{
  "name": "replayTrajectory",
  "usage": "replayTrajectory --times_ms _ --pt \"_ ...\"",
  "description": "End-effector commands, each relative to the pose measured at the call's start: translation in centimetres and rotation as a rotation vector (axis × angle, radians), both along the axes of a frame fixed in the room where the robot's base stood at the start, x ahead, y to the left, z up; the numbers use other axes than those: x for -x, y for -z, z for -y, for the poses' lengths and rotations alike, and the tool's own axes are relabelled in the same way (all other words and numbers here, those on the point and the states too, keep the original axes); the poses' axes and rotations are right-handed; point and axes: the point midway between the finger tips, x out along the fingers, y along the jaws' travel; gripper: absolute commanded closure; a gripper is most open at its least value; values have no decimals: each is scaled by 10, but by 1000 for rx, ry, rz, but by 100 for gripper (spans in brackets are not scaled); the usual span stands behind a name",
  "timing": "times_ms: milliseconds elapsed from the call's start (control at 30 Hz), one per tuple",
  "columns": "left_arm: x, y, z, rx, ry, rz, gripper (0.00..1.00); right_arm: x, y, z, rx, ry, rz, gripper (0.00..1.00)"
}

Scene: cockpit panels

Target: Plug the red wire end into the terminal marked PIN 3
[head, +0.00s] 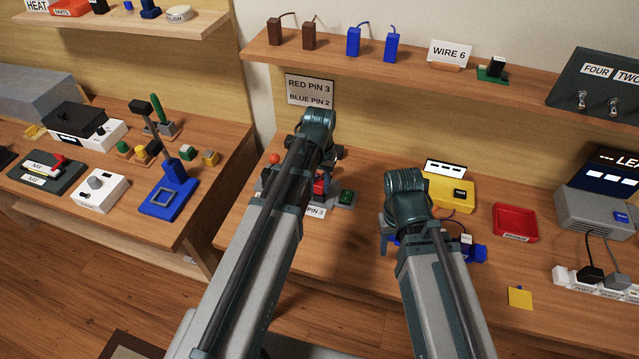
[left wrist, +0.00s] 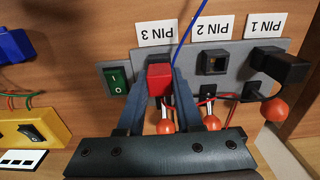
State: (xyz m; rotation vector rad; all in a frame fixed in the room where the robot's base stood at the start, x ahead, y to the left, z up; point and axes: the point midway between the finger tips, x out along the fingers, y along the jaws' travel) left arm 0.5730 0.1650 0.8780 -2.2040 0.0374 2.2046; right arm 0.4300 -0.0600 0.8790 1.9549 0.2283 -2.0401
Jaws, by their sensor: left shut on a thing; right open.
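My left gripper (left wrist: 158,88) is shut on the red wire end (left wrist: 159,80), a red block held between its two fingers. The red block is over the terminal below the PIN 3 label (left wrist: 156,33), which reads upside down in the left wrist view. It hides that terminal, and I cannot tell whether it is seated. The PIN 2 terminal (left wrist: 213,62) beside it looks empty. A black plug (left wrist: 281,68) is at PIN 1. In the head view the red wire end (head: 319,187) shows partly behind my left arm. My right gripper (head: 388,240) is open, partly hidden by its own arm.
A green switch (left wrist: 115,87) sits beside PIN 3. Orange balls (left wrist: 275,109) stand along the panel's edge. A thin blue wire (left wrist: 183,40) crosses between the labels. A yellow box (head: 450,192) and a red tray (head: 515,222) stand to the right on the bench.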

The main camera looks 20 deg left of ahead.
Motion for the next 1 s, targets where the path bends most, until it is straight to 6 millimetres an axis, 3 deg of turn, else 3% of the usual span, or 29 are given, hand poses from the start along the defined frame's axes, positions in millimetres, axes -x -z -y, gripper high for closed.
replayTrajectory --times_ms 100,133,333,733,1000 --pt "0 4 0 0 0 0 100 0 4 0 0 0 0 50" --pt "0 4 0 0 0 0 64 0 4 0 0 0 0 50" --pt "0 3 0 0 0 0 31 0 3 0 0 0 0 50" --pt "0 0 0 0 0 0 31 0 0 0 0 0 0 50" --pt "0 -24 0 0 0 0 31 0 -24 0 0 0 0 50"
